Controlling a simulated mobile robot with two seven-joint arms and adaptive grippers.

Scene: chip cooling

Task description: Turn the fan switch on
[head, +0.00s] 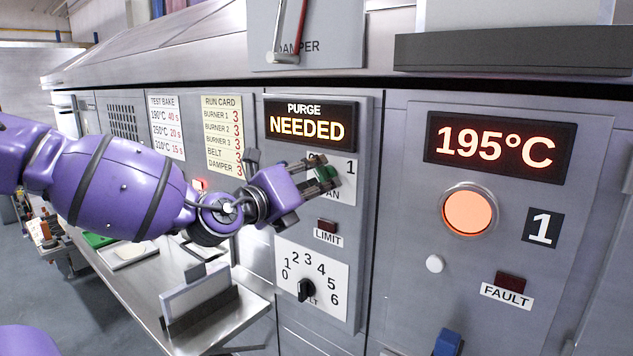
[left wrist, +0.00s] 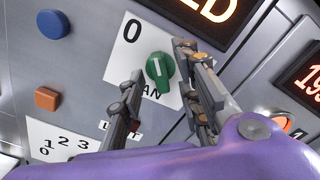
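The fan switch is a green knob (head: 327,173) on a white plate (head: 345,190) on the grey panel, mostly covered by my left gripper in the head view. In the left wrist view the green knob (left wrist: 160,70) shows clearly, with a "0" up and left of it and a partly hidden "FAN" label below. I cannot tell exactly which mark it points to. My left gripper (head: 322,171) is open, with one finger on each side of the knob. Clear gaps show beside the knob in the wrist view. My right gripper is not in view.
Above the switch a display (head: 310,123) reads "PURGE NEEDED". Below are a dark limit lamp (head: 327,226) and a black numbered dial (head: 306,290). To the right are a 195°C display (head: 498,147) and a lit round orange button (head: 468,211). A metal shelf (head: 130,290) projects at lower left.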

